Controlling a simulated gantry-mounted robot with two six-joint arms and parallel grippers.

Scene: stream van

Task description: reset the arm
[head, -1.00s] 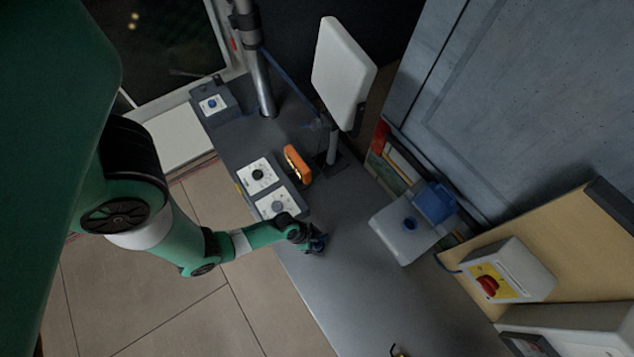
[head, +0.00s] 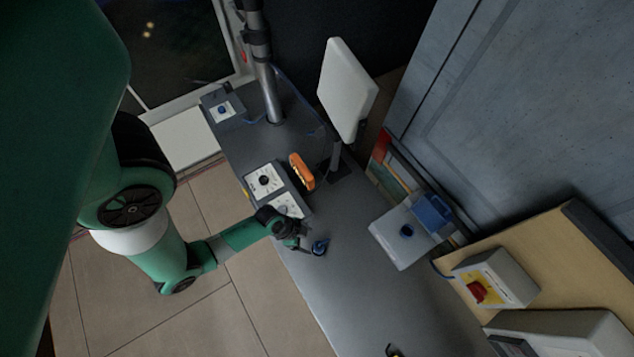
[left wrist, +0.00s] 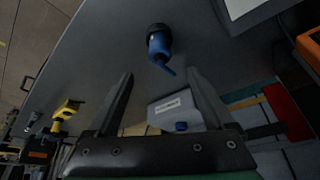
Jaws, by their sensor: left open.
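My left arm (head: 240,237) comes in from the left over the floor and reaches the near edge of the grey table. Its gripper (head: 303,246) is open and empty at that edge, just left of a small blue object with a dark base (head: 319,247) on the table. In the left wrist view the two dark fingers (left wrist: 160,75) are spread with nothing between them. The blue object (left wrist: 158,45) shows beyond the fingertips, apart from them. My right gripper is not in view.
A control box with dials (head: 264,181) and an orange device (head: 301,171) are close to the arm. A white panel on a stand (head: 345,90), a white box with a blue knob (head: 395,240) and a red-switch box (head: 492,280) stand farther off.

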